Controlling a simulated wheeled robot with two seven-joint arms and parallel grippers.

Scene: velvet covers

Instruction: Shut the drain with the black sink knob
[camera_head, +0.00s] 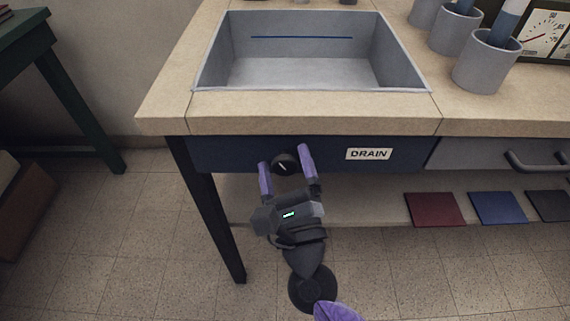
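The black sink knob (285,165) is on the dark blue front panel (230,153) below the sink, left of a white label reading DRAIN (368,154). A light pointer line on the knob is tilted. My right gripper (284,164) has its two purple fingers apart, one on each side of the knob. I cannot tell whether either finger touches it. The grey sink basin (310,72) has a blue line on its back wall; no drain opening is clearly visible. My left gripper is not in view.
A beige counter (300,113) surrounds the sink. A grey drawer with a handle (535,162) is right of the panel. Red and blue covers (435,209) lie on a lower shelf. A green table (25,25) stands left.

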